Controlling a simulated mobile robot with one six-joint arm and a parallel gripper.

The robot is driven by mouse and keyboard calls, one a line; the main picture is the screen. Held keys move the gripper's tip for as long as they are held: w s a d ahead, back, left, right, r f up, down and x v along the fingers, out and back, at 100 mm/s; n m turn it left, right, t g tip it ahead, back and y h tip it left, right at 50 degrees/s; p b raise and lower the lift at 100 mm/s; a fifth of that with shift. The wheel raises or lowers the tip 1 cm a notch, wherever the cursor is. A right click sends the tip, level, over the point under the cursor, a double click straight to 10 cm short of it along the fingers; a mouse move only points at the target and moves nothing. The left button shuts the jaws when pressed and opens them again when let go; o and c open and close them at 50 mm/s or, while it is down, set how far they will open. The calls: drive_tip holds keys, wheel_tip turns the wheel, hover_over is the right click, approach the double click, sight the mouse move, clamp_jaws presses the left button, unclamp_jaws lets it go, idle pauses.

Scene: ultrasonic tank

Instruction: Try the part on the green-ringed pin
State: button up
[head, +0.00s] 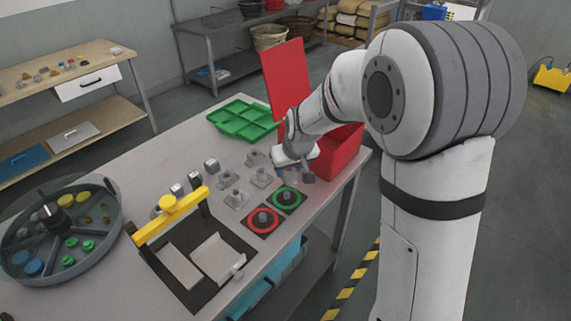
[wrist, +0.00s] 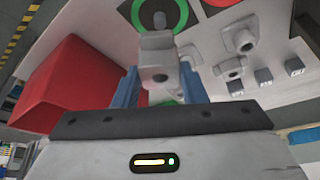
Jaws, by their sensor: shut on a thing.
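My gripper (head: 297,176) is above the table beside the green-ringed pin (head: 287,196). In the wrist view its blue fingers (wrist: 158,88) are shut on a grey part (wrist: 155,50), a block with a round hole. The green ring (wrist: 182,14) shows just beyond the held part at the top of the wrist view. The part partly hides the pin there, and the part looks off the pin, though the exact gap cannot be told. The red-ringed pin (head: 264,220) stands free on its black square, nearer the front edge.
Several grey parts (head: 236,199) sit left of my gripper, with small grey blocks (head: 195,180) beyond. A red bin (head: 340,150) with a raised lid stands close on the right.

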sight(289, 181)
drive_tip(key=shift+a+f+b, duration=0.2)
drive_tip(key=shift+f+b, duration=1.3)
drive_tip(key=shift+f, duration=1.5)
drive_tip(key=shift+s+f+b, duration=0.15)
drive_tip(key=shift+f+b, duration=0.25)
drive_tip(key=shift+b, duration=0.15)
drive_tip(key=shift+r, duration=0.2)
drive_tip(key=shift+r, duration=0.4)
drive_tip(key=shift+f+b, duration=0.45)
drive_tip(key=shift+f, duration=0.05)
idle(0.3)
drive_tip(key=shift+r, duration=0.1)
idle(1.0)
